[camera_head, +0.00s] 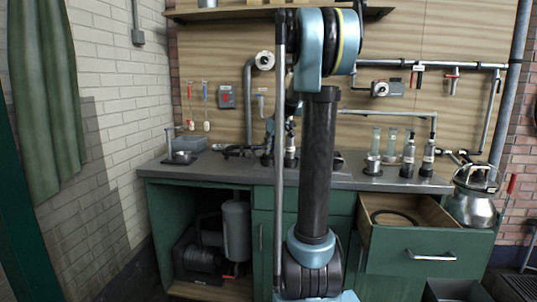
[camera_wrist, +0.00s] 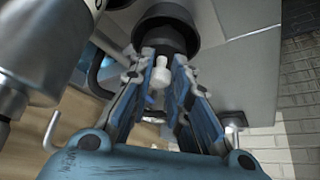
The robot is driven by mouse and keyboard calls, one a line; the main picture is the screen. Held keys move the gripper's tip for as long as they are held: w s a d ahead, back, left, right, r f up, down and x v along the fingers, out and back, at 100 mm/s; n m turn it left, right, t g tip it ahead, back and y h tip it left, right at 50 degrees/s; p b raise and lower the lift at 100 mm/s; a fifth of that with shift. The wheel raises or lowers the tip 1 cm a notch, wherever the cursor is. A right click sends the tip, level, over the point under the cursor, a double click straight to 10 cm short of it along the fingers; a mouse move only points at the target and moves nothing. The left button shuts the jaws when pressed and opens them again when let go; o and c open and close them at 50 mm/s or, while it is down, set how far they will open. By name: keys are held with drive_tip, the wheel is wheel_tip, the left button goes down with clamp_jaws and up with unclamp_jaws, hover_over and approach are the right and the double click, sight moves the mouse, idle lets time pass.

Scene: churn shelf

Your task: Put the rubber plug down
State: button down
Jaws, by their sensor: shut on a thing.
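My gripper (camera_wrist: 163,58) shows in the wrist view with its two blue fingers closed in on a dark round piece (camera_wrist: 166,30), which looks like the rubber plug. A small white part (camera_wrist: 160,72) shows between the fingers, below the dark piece. The far side of the dark piece is cut off or hidden. In the head view my gripper is mostly hidden behind my arm, near the middle of the worktop, and the plug cannot be made out there.
A drawer (camera_head: 420,252) stands open below, with a dark ring (camera_head: 393,217) inside. A metal churn (camera_head: 470,205) is at far right. Pipes run along the back wall.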

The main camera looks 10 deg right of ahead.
wheel_tip(320, 180, down, 2)
drive_tip(key=shift+f, duration=0.15)
drive_tip(key=c, duration=1.5)
unclamp_jaws()
drive_tip(key=v, duration=1.2)
drive_tip(key=s+a+f+m+g+h, duration=0.1)
drive_tip(key=s+f, duration=0.8)
drive_tip(key=s, duration=0.3)
drive_tip(key=s+a+f+m+g, duration=0.1)
drive_tip(key=s+f+m, duration=0.1)
drive_tip(key=s+f, duration=0.7)
drive_tip(key=s+a+f+m+g+h, duration=0.1)
drive_tip(key=s+f+m, duration=0.1)
drive_tip(key=s+f, duration=0.8)
drive_tip(key=shift+s+a+f+h, duration=0.1)
drive_tip(key=shift+s+h, duration=0.05)
drive_tip(key=shift+s, duration=1.65)
drive_tip(key=shift+s+a+h, duration=0.1)
drive_tip(key=shift+s+h, duration=0.05)
drive_tip(key=shift+s, duration=1.65)
